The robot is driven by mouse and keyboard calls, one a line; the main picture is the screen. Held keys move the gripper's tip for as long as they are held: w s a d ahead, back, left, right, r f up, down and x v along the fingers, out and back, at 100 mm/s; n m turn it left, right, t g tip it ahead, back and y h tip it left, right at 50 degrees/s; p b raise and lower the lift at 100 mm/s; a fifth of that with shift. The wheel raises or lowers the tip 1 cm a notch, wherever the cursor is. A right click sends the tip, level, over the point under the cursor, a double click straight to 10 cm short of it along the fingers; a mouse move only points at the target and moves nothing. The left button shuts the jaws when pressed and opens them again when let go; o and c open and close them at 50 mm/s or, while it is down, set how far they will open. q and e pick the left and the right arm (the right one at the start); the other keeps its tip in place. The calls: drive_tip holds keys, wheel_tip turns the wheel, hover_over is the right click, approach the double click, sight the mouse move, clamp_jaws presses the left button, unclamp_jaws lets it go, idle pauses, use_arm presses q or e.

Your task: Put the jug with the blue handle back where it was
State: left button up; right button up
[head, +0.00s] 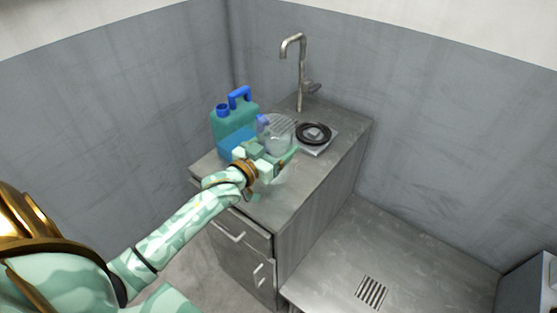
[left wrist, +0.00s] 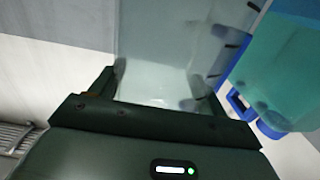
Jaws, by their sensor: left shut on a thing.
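A clear jug (head: 280,137) with a blue handle (head: 262,121) is at the counter in the head view. My left gripper (head: 267,158) is shut on it. In the left wrist view the see-through wall of the jug (left wrist: 165,45) fills the space between the two fingers, with dark marks along its right side. The jug's lower part is hidden behind my gripper in the head view. I cannot tell whether its base touches the counter. My right gripper is in neither view.
A teal canister (head: 232,128) with blue cap and handle stands close left of the jug; it also shows in the left wrist view (left wrist: 290,65). A black reel (head: 313,133) lies on a grey plate (head: 318,150) at right. A tap (head: 300,75) rises behind. The counter's front right (head: 290,200) is clear.

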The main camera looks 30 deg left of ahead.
use_arm(q)
drive_tip(key=shift+w+a+f, duration=0.25)
drive_tip(key=shift+w+f, duration=0.1)
drive_tip(key=shift+f, duration=0.15)
drive_tip(key=f+b, duration=0.1)
drive_tip(key=f, duration=0.1)
drive_tip(key=f+b, duration=0.1)
drive_tip(key=shift+w+f, duration=0.2)
drive_tip(key=shift+f, duration=0.2)
drive_tip(key=shift+r, duration=0.2)
drive_tip(key=o, duration=1.2)
drive_tip(key=shift+f, duration=0.1)
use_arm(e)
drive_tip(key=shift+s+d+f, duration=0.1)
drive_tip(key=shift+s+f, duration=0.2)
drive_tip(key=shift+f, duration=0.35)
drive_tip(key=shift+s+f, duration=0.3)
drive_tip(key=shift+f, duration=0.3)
use_arm(q)
drive_tip(key=shift+s, duration=0.1)
drive_tip(key=s, duration=0.4)
drive_tip(key=s+p, duration=0.1)
drive_tip(key=s, duration=0.3)
drive_tip(key=s+a+p, duration=0.1)
drive_tip(key=s, duration=0.3)
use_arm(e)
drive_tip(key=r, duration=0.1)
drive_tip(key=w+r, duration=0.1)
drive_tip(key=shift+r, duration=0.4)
